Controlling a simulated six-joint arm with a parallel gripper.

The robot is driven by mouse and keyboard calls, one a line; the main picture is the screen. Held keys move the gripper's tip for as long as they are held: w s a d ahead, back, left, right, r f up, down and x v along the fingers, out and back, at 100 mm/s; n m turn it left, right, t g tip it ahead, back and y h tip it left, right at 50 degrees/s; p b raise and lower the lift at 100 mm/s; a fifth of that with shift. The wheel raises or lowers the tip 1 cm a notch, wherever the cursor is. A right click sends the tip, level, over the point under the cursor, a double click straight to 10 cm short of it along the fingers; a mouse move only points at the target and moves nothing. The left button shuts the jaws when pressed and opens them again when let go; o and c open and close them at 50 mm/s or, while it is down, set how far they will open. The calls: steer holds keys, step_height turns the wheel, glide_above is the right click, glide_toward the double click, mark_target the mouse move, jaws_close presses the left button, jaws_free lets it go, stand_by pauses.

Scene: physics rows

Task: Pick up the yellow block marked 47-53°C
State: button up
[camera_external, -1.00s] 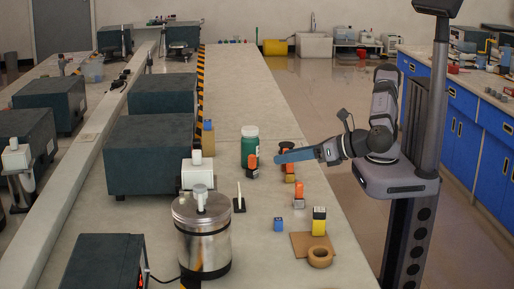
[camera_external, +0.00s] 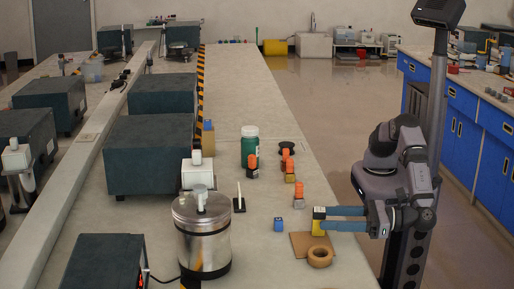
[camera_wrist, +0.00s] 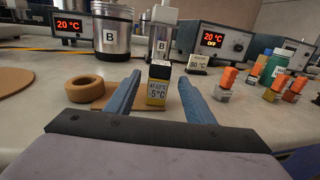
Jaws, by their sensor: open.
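The yellow block (camera_external: 318,226) has a black top and stands upright on a brown square mat (camera_external: 300,244) near the bench's right edge. In the wrist view the yellow block (camera_wrist: 157,88) shows a label that reads roughly 47-53°C above a large -5°C. My gripper (camera_external: 325,218) reaches in from the right at the block's height. In the wrist view my gripper (camera_wrist: 157,92) is open, with one blue finger on each side of the block. The block stands between or just beyond the fingertips, with gaps visible on both sides. I see no contact.
Several orange-topped items (camera_external: 299,195) and a green jar (camera_external: 250,146) stand farther back. A steel canister (camera_external: 202,240) stands at left.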

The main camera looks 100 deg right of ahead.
steer(key=shift+f, duration=0.25)
steer(key=shift+w+d+r, duration=0.1)
steer(key=shift+w+d, duration=0.1)
steer(key=shift+w, duration=1)
steer(key=shift+w+d+f, duration=0.1)
steer(key=shift+w+d, duration=0.05)
steer(key=shift+w, duration=1.1)
steer(key=shift+w+d+r, duration=0.1)
steer(key=shift+w+d, duration=0.1)
steer(key=shift+w, duration=1)
steer(key=shift+c, duration=0.2)
steer(key=c, duration=1.1)
steer(key=shift+r, duration=0.1)
